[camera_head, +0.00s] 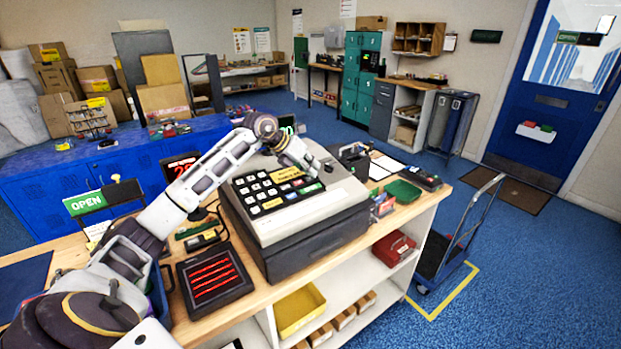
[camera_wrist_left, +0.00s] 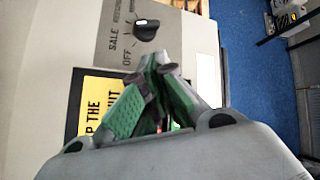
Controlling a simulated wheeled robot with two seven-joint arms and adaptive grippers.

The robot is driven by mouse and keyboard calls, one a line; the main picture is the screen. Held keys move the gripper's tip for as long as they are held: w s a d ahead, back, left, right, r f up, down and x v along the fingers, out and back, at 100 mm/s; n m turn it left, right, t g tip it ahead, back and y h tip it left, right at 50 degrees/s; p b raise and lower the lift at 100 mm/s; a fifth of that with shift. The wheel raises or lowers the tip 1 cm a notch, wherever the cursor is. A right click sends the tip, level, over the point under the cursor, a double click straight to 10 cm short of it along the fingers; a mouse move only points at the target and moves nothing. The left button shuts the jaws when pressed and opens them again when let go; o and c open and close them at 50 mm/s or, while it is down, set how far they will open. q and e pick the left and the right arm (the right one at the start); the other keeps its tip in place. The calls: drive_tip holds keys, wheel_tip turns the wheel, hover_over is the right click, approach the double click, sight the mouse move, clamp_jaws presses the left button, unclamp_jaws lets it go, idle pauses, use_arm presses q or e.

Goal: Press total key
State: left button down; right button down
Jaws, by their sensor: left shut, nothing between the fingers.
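The cash register (camera_head: 310,217) stands on the wooden counter, with a sloped panel of black, yellow and green keys (camera_head: 265,195). The key lettering is too small to read, so I cannot tell which is the total key. My left gripper (camera_head: 318,170) hangs over the back right of the panel and hides part of the register top. In the left wrist view its green-padded fingers (camera_wrist_left: 158,68) are shut and empty, above a dial (camera_wrist_left: 146,29) marked SALE and OFF and a yellow label (camera_wrist_left: 98,102). Contact with the register cannot be told. My right gripper is out of view.
A black tray with red rows (camera_head: 213,278) lies left of the register. A green tray (camera_head: 402,191) and a card terminal (camera_head: 420,178) lie to its right. An OPEN sign (camera_head: 85,203) stands at the left. A trolley (camera_head: 440,250) stands on the floor beyond the counter.

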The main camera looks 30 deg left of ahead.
use_arm(q)
drive_tip(key=shift+r, duration=0.2)
drive_tip(key=shift+r, duration=0.2)
drive_tip(key=shift+s+d+r+p, duration=0.1)
drive_tip(key=shift+d+r+p, duration=0.15)
drive_tip(key=shift+r+p, duration=0.75)
drive_tip(key=shift+s+d+r+p, duration=0.15)
drive_tip(key=shift+r+p, duration=0.4)
drive_tip(key=shift+r, duration=0.7)
drive_tip(key=shift+w, duration=0.1)
drive_tip(key=shift+f, duration=0.1)
